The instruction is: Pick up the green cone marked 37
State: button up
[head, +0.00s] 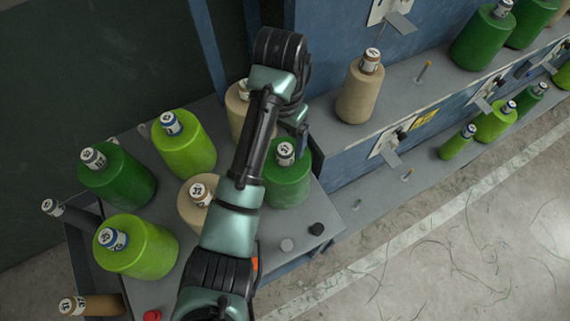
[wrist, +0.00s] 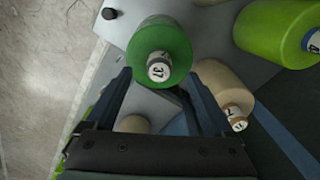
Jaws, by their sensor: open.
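The green cone marked 37 (head: 288,186) stands upright on the grey top of a cart, just right of my arm in the head view. In the wrist view the same cone (wrist: 165,32) shows its white top with the number 37 facing the camera. My gripper (wrist: 158,77) is open and empty, its two dark fingers spread to the left and right of the cone's top in that view. The cone's body lies beyond the fingertips. I cannot tell how high the fingers are above it. In the head view my arm hides much of the gripper.
A tan cone (wrist: 222,85) stands close beside the green one, near the right finger. Another tan cone (head: 193,210) and lime cones (head: 185,153) share the cart top (head: 258,270). A blue rack with shelves (head: 420,95) holding more cones stands to the right. Open floor lies at lower right.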

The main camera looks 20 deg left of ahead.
aim_at(285, 147)
jog(key=shift+w+f+b, duration=0.2)
jog(key=shift+f+b, duration=0.7)
jog(key=shift+f, duration=0.5)
jog(key=shift+w+f+p, duration=0.15)
jog(key=shift+f+p, duration=0.1)
jog(key=shift+p, duration=0.2)
jog(key=shift+w+f, duration=0.1)
jog(key=shift+f, duration=1.3)
jog(key=shift+c, duration=0.3)
grip_shut()
jog(key=shift+w+r, duration=0.15)
jog(key=shift+w, duration=0.05)
